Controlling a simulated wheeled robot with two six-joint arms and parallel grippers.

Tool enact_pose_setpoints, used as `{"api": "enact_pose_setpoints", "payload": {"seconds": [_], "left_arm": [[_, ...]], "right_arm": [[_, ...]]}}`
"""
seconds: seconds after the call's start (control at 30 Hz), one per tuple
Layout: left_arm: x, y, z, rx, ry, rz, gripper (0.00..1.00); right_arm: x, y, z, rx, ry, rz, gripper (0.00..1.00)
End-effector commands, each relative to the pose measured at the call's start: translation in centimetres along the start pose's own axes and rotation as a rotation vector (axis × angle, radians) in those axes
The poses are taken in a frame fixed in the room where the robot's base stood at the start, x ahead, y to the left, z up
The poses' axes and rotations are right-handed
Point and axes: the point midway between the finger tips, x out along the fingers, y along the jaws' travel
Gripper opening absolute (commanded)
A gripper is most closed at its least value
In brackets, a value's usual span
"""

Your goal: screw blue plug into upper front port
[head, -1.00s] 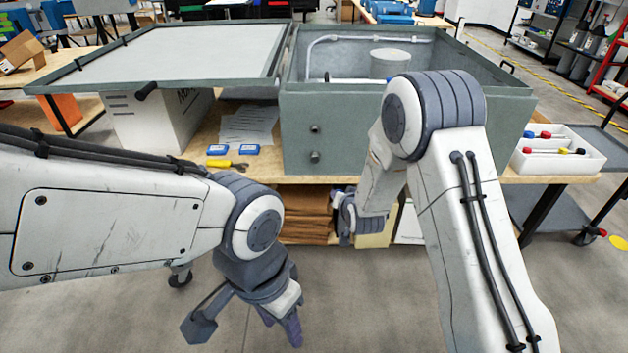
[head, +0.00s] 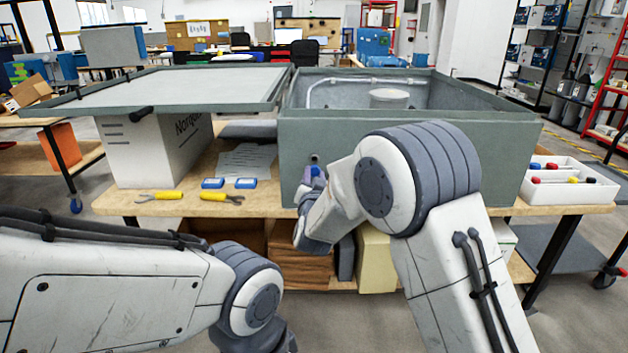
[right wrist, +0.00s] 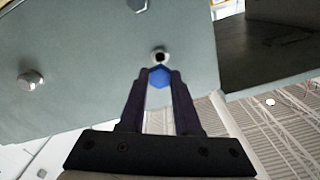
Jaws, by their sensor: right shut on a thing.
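The grey-green analyser housing (head: 420,133) stands on the bench with its top open. A round port (head: 314,158) shows on its front in the head view. My right gripper (head: 313,174) is just below and in front of that port. In the right wrist view my right gripper (right wrist: 159,85) is shut on the blue plug (right wrist: 159,76). The plug's tip is close to a dark-holed port (right wrist: 160,56) in the housing wall; I cannot tell whether they touch. My left gripper is below the head view.
A metal fitting (right wrist: 30,80) sticks out of the same wall. Yellow-handled pliers (head: 160,196) and blue boxes (head: 213,183) lie left of the housing. A white tray (head: 560,191) with coloured-ended items stands at the right. The lid panel (head: 180,87) lies at the left.

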Motion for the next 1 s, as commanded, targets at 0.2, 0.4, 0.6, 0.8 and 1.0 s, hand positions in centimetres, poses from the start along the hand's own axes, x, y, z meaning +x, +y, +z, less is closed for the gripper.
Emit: {"api": "enact_pose_setpoints", "payload": {"seconds": [0.2, 0.4, 0.6, 0.8, 1.0], "left_arm": [[-0.7, 0.1, 0.0, 0.000, 0.000, 0.000, 0.50], [-2.8, 0.2, -0.1, 0.000, 0.000, 0.000, 0.50], [-4.8, 0.3, -0.3, 0.000, 0.000, 0.000, 0.50], [-6.8, 0.5, -0.4, 0.000, 0.000, 0.000, 0.50], [-8.8, 0.6, -0.5, 0.000, 0.000, 0.000, 0.50]], "right_arm": [[2.3, 0.0, -0.1, -0.001, 0.000, 0.001, 0.00], [2.8, -0.2, -0.4, -0.129, -0.002, 0.001, 0.00], [2.9, -0.2, -0.4, -0.305, -0.002, 0.000, 0.00], [3.1, -0.1, -0.3, -0.491, -0.003, 0.000, 0.00], [3.3, -0.2, -0.4, -0.690, -0.002, -0.001, 0.00]]}}
